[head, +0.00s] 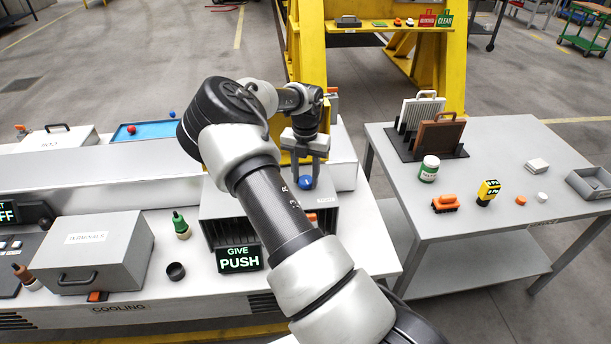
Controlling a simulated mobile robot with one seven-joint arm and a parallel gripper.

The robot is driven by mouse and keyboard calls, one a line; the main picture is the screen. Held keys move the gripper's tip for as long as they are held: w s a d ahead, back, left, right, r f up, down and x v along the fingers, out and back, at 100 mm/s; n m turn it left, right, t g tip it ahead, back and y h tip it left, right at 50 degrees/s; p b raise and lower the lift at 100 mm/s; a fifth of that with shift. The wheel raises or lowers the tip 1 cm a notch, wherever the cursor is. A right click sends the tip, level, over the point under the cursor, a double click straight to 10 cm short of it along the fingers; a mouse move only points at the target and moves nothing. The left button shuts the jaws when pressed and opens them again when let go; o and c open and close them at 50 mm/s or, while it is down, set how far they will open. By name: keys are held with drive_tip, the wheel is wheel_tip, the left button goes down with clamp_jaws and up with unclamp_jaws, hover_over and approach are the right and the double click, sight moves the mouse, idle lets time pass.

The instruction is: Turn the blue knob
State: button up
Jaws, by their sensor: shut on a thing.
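The blue knob (305,183) sits on the top of a grey box (332,212) in the middle of the bench. A white mark shows on the knob. My gripper (306,178) points down over the box, with its two fingers around the knob, shut on it. The gripper's fingers hide the knob's sides. My arm crosses the middle of the picture and hides part of the box.
A black sign (240,259) reading "GIVE PUSH" stands at the box's front. A green bottle (181,226) and a grey case (92,252) stand left. A grey side table (500,150) with racks and small items stands right. A yellow frame (308,45) rises behind.

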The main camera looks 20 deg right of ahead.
sight(305, 180)
drive_tip(key=shift+r, duration=0.1)
drive_tip(key=o, duration=1)
drive_tip(key=shift+o, duration=0.2)
wheel_tip(305, 180, up, 17)
drive_tip(key=shift+r, duration=0.15)
